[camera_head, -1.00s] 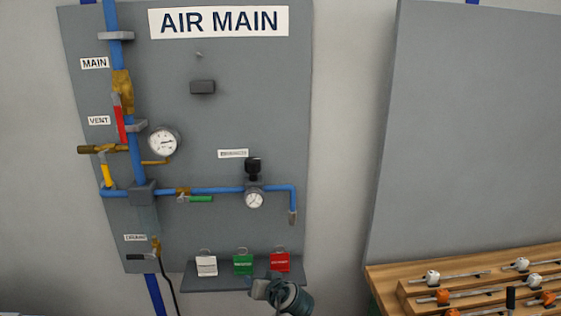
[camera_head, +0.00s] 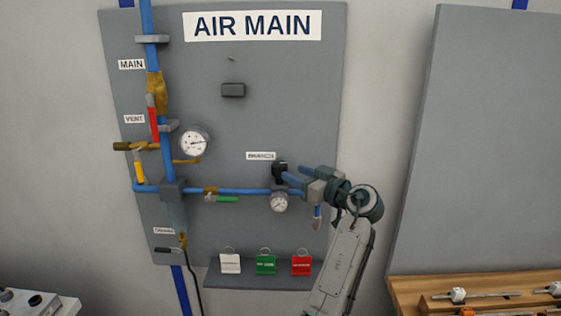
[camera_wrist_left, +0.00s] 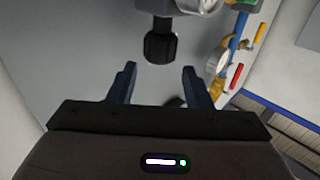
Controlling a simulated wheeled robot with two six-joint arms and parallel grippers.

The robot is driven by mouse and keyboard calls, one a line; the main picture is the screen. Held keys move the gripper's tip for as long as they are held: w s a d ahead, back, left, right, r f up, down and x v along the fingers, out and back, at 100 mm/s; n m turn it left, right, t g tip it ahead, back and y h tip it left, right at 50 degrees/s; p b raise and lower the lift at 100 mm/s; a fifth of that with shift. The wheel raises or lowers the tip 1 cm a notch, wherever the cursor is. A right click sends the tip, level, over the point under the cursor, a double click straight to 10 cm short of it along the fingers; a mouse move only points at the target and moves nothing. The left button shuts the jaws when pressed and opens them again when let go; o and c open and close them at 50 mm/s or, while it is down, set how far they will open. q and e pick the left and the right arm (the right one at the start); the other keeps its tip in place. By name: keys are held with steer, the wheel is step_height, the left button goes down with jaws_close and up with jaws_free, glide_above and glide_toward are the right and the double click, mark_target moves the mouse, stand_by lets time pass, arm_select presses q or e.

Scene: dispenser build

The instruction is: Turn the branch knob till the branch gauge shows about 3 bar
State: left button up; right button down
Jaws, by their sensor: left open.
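The branch knob (camera_head: 280,171) is a black knob on top of the regulator on the blue branch pipe; it also shows in the left wrist view (camera_wrist_left: 160,46). The branch gauge (camera_head: 279,203) is a small white dial just below it; its needle is too small to read. My left gripper (camera_head: 287,176) is just right of the knob in the head view. In the left wrist view the gripper (camera_wrist_left: 158,82) is open, with the knob ahead of and roughly between its two blue fingers, not visibly gripped. My right gripper is not in view.
White, green and red tags (camera_head: 301,265) hang below on a ledge. A wooden rack (camera_head: 420,297) stands at the lower right.

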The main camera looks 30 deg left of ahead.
mark_target(285, 168)
arm_select(q)
steer(key=p+x, duration=0.3)
steer(key=x, duration=0.4)
steer(key=shift+a, duration=0.1)
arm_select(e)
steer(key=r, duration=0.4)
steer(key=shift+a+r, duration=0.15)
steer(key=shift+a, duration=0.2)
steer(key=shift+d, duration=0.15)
